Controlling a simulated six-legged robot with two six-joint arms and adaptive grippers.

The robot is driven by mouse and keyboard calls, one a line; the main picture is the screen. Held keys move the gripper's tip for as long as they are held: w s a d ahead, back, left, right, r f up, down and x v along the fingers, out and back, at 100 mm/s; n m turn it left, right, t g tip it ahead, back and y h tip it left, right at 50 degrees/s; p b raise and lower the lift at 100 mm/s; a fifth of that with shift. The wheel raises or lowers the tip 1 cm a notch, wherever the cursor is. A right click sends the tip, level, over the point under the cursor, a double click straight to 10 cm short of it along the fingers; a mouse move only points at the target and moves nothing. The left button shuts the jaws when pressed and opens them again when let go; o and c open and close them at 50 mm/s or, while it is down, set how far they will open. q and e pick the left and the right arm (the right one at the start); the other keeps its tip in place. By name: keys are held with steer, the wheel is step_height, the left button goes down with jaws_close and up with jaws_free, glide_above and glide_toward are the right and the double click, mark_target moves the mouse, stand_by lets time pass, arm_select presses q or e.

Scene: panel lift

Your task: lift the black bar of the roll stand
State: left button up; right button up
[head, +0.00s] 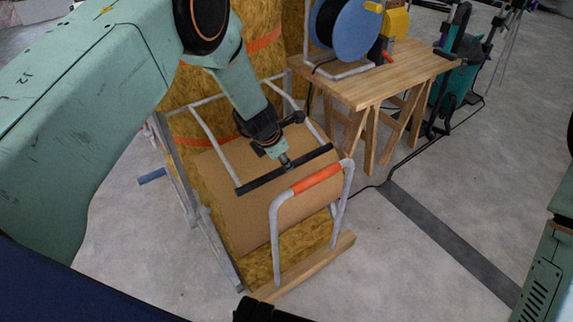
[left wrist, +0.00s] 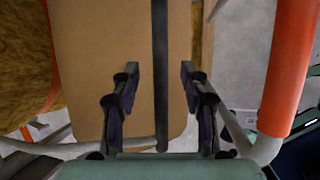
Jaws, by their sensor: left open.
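The black bar (head: 312,158) runs slantwise across the brown board of the roll stand, held by grey side tubes. In the left wrist view the bar (left wrist: 160,40) runs upright down the middle. My left gripper (head: 284,158) is over the middle of the bar, pointing down at it. In the left wrist view my left gripper (left wrist: 160,80) is open, one finger on each side of the bar, with gaps to both. I cannot tell how deep the bar sits between them.
A grey tube handle with an orange grip (head: 316,178) stands close in front of the bar. A wooden beam (head: 305,268) lies at the stand's foot. A wooden table (head: 385,72) with a blue reel (head: 357,30) stands behind right. The floor right of the stand is mostly clear.

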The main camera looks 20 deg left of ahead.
arm_select(q)
steer(key=shift+b+x, duration=0.75)
steer(key=shift+x, duration=2)
jaws_close()
